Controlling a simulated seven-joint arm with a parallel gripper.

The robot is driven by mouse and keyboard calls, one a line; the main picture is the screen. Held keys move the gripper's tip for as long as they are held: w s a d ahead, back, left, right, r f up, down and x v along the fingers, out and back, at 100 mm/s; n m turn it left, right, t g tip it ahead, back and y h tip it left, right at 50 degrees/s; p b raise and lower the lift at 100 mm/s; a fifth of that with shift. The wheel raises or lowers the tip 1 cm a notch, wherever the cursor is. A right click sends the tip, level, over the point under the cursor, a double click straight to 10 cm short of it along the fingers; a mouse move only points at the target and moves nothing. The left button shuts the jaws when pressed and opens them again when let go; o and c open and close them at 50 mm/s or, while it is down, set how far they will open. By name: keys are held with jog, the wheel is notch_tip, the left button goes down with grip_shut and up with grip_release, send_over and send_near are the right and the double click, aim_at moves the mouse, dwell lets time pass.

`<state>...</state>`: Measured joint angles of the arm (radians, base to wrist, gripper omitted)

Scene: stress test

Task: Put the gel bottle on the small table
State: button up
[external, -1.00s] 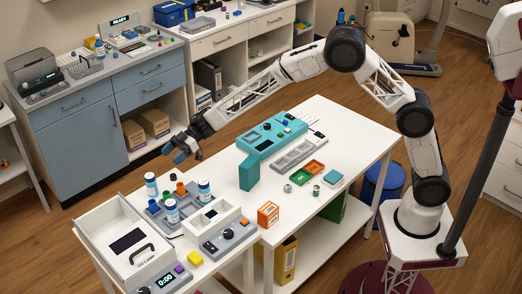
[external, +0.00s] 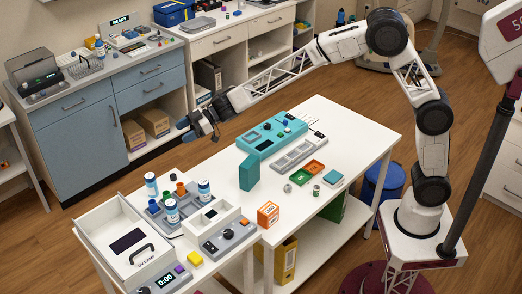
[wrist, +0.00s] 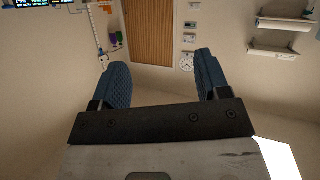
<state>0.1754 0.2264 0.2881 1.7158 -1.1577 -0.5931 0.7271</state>
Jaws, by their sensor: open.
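Another small white and blue bottle (external: 100,48) stands on the blue cabinet's top at the back left. I cannot tell which is the gel bottle. My gripper is apart from all of them.
A teal device (external: 272,136), an orange box (external: 268,214) and small trays stand on the long table. A white open box (external: 118,230) fills the front table's left. The blue cabinet (external: 75,135) stands behind. The long table's far right end is clear.

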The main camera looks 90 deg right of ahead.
jog(key=s+r+m+g+h, duration=0.1)
jog(key=s+r+m+h, duration=0.3)
jog(key=s, duration=0.9)
jog(key=s+r+m+g+h, duration=0.15)
jog(key=s+r+h, duration=0.3)
jog(key=s, duration=0.95)
jog(key=s+a+f+g+y, duration=0.1)
jog(key=s+a+f+g, duration=0.1)
jog(key=s, duration=1)
jog(key=s+a+f+g+y, duration=0.1)
jog(key=s+a+f+g, duration=0.1)
jog(key=s, duration=1.1)
jog(key=s+a+f+g+y, duration=0.1)
jog(key=s+a+f+g, duration=0.1)
jog(key=s, duration=1.1)
jog(key=shift+s+a+f+m+g, duration=0.25)
jog(key=shift+a+f+m+g, duration=0.25)
jog(key=shift+g, duration=0.45)
jog(key=shift+a+r, duration=0.1)
jog(key=shift+r, duration=0.05)
